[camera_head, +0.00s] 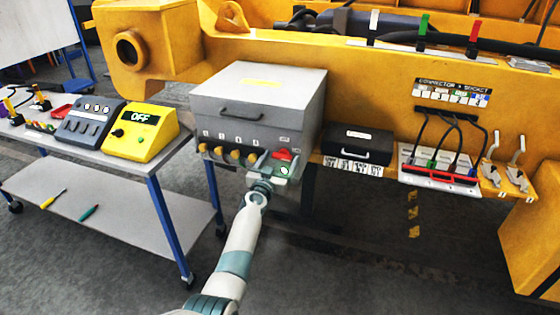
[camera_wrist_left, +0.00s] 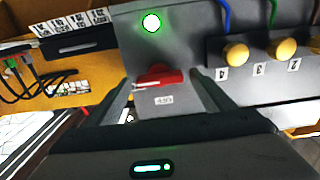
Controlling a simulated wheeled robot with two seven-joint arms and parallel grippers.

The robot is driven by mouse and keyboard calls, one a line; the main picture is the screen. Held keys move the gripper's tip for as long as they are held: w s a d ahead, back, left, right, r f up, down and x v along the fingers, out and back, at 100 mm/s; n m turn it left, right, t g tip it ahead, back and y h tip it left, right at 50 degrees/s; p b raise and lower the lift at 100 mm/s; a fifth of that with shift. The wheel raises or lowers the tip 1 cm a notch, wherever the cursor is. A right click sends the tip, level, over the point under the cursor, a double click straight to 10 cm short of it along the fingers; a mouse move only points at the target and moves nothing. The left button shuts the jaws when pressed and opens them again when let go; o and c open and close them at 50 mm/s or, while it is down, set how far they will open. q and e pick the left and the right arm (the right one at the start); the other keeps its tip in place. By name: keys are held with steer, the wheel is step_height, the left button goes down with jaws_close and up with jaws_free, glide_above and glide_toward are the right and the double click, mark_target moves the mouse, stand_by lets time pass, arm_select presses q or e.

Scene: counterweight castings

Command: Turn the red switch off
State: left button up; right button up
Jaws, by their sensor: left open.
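The red switch (camera_head: 282,155) is on the front of a large grey box, at the right end of a row of yellow knobs. It also shows in the left wrist view as a red handle (camera_wrist_left: 160,76) lying roughly crosswise above a small label. A lit green lamp (camera_wrist_left: 152,22) is beside it on the same panel. My left gripper (camera_head: 272,174) is just in front of the panel, below the switch. In the left wrist view its open fingers stand one to each side of the switch; whether they touch it cannot be told. My right gripper is out of view.
Yellow knobs (camera_wrist_left: 235,54) with blue and green cables are close beside the switch. A black case (camera_head: 358,143) and a cable panel (camera_head: 436,168) are to the right. A trolley with a yellow box reading OFF (camera_head: 142,131) stands left. The floor in front is clear.

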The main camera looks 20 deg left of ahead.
arm_select(q)
steer(key=c, duration=1)
steer(key=shift+c, duration=0.2)
steer(key=shift+n, duration=0.3)
steer(key=n+b, duration=0.1)
steer(key=n, duration=0.7)
steer(key=shift+a+f+n, duration=0.1)
steer(key=shift+n, duration=0.3)
steer(key=n+b, duration=0.1)
steer(key=n, duration=0.3)
steer(key=shift+n, duration=0.3)
steer(key=shift+f+n, duration=0.1)
steer(key=shift+n, duration=1.9)
